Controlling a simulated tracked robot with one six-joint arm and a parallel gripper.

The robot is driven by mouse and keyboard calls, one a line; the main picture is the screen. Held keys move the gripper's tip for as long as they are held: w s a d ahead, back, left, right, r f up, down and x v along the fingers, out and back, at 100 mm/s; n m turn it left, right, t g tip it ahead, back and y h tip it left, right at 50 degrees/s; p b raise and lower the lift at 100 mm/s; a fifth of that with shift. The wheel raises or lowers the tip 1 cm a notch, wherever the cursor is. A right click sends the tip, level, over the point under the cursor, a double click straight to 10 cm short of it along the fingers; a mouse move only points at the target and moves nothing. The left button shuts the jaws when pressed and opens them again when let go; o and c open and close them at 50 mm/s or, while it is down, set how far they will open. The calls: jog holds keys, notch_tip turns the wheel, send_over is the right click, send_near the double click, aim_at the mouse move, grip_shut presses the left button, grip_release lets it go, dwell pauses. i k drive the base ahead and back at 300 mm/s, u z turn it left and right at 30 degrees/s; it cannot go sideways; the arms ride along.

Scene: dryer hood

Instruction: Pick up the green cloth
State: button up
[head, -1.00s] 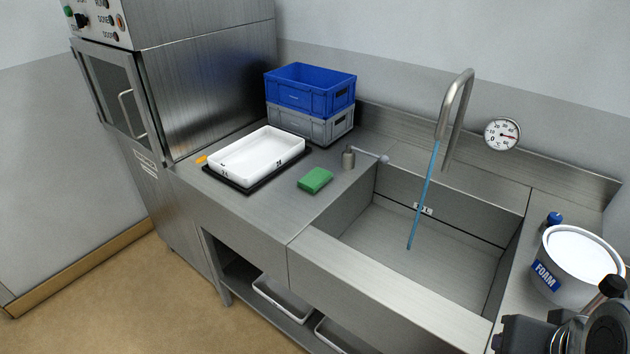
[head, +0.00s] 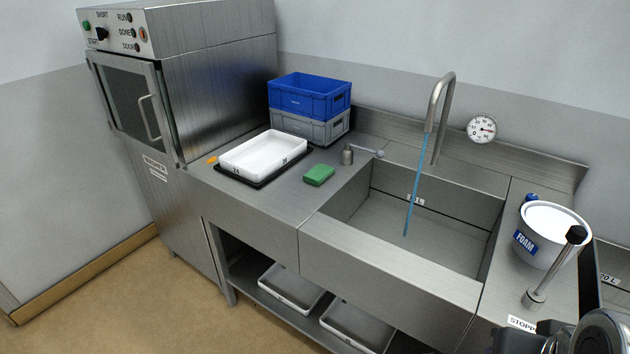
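The green cloth (head: 319,175) is a small folded block lying on the steel counter, left of the sink and right of the white tray. Nothing covers it. Part of my arm shows in the bottom right corner, far from the cloth. My gripper's fingers cannot be made out, so I cannot see whether it is open or holds anything.
A white tray (head: 262,152) sits on a black mat. Behind it a blue crate (head: 309,98) is stacked on a grey crate (head: 312,130). Water runs from the tap (head: 437,100) into the sink (head: 400,250). A white foam bucket (head: 545,240) and an upright lever (head: 556,268) stand at the right.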

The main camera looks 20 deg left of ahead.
aim_at(320, 172)
jog(key=u, duration=2.95)
jog(key=i, duration=1.8)
